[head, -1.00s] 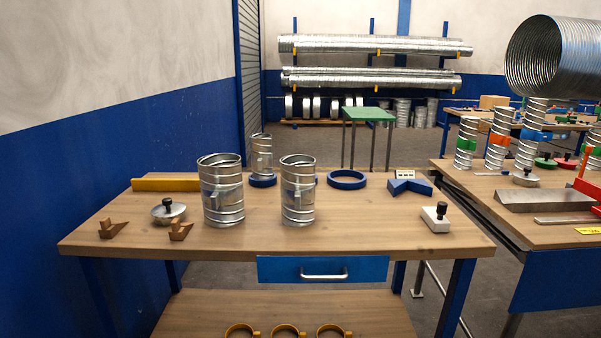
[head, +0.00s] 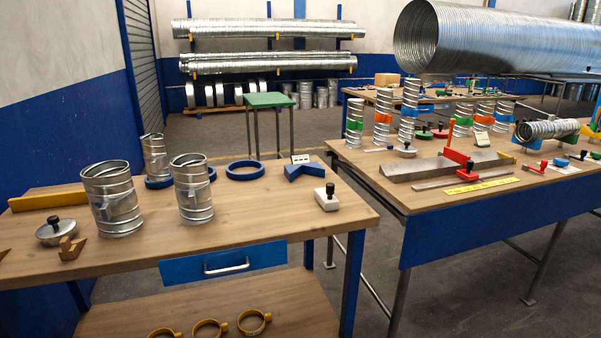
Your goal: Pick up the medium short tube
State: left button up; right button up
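Three short silver tubes stand upright on the left wooden table (head: 265,215) in the head view. The widest tube (head: 112,200) is at the front left. A slightly narrower tube (head: 192,190), which looks like the medium one, stands to its right. The thinnest tube (head: 154,155) stands behind them, by a blue ring. Nothing holds any of them. Neither of my grippers shows in the head view.
A blue ring (head: 245,170), a blue V-block (head: 305,172) and a white block with a black knob (head: 327,197) share this table. A gap separates it from the right table (head: 380,185), which holds banded tubes and a metal channel. A green stool (head: 272,100) stands behind.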

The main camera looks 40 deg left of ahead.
aim_at(192, 183)
jog(key=z, duration=1.35)
jog(key=k, duration=1.05)
jog(key=u, duration=2.75)
